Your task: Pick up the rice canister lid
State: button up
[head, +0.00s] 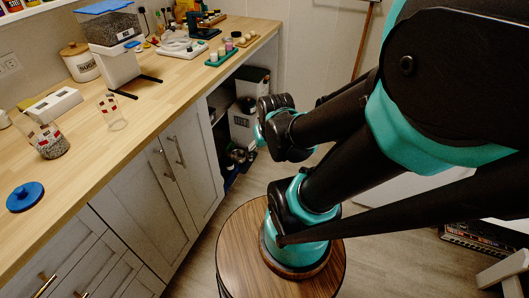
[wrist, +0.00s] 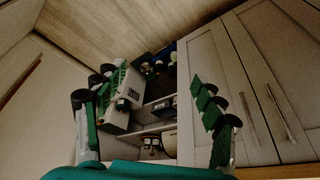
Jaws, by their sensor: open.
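A round blue lid (head: 25,196) with a raised knob lies flat on the wooden counter at the left of the head view, near the counter's front edge. Behind it is a clear canister (head: 48,140) with a red and white label, partly filled with grain. I cannot read which lid belongs to the rice canister. My gripper (wrist: 150,125) shows in the wrist view with its green fingers spread wide and nothing between them. It is away from the lid, facing the lower cabinets and open shelves. The lid is not in the wrist view.
On the counter (head: 160,90) stand an empty clear cup (head: 112,112), a grain dispenser (head: 113,45), a sugar jar (head: 80,62) and a white box (head: 54,103). Several small items line the back.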

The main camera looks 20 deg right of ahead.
aim_at(24, 196)
jog(key=u, duration=1.75)
jog(key=l, duration=0.25)
